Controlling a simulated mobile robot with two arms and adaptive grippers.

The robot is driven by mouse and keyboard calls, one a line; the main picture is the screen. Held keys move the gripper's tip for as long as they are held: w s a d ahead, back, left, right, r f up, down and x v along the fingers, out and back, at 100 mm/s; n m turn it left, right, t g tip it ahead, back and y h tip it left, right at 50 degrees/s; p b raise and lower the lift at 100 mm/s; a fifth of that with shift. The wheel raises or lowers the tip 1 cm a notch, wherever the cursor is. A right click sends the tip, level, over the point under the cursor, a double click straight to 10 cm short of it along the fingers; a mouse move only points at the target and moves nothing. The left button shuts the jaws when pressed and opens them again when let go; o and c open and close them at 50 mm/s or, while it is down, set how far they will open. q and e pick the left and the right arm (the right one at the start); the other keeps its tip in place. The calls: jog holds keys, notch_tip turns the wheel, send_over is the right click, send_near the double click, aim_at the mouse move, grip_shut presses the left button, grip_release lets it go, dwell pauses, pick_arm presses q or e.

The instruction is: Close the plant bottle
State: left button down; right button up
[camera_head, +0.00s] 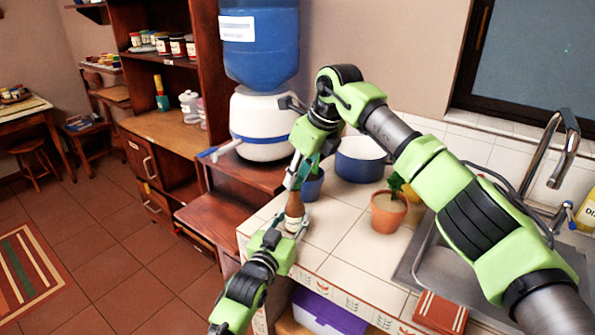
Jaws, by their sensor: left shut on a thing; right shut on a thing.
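The brown bottle (294,208) with a pale label stands upright near the left corner of the white tiled counter. My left gripper (287,241) is low at the bottle's base and shut on it. My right gripper (296,180) comes down from above and is shut at the bottle's top. Its fingers cover the neck and what looks like the cap, so I cannot tell whether the cap is seated.
A small blue cup (313,187) stands just right of the bottle. A water dispenser (262,120) is at the back left, the sink (450,262) at the right. The counter's front middle is clear.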

jog(key=shift+f, duration=0.3)
jog(key=shift+f, duration=0.6)
dwell(0.4)
jog(key=m, duration=0.2)
jog(key=m+h, duration=0.1)
jog(key=m, duration=0.1)
jog(key=m+t+h, duration=0.1)
jog(key=m, duration=0.1)
jog(key=shift+s+a, duration=0.15)
jog(key=shift+a, duration=0.2)
jog(key=m, duration=0.2)
jog(key=m+h, duration=0.1)
jog(key=shift+a+m+h, duration=0.15)
jog(key=shift+m+h, duration=0.15)
jog(key=shift+m, duration=0.1)
jog(key=m+h, duration=0.1)
jog(key=m, duration=0.2)
jog(key=shift+a+m+h, duration=0.1)
jog(key=shift+m+h, duration=0.2)
jog(key=shift+m, duration=0.1)
jog(key=o, duration=0.7)
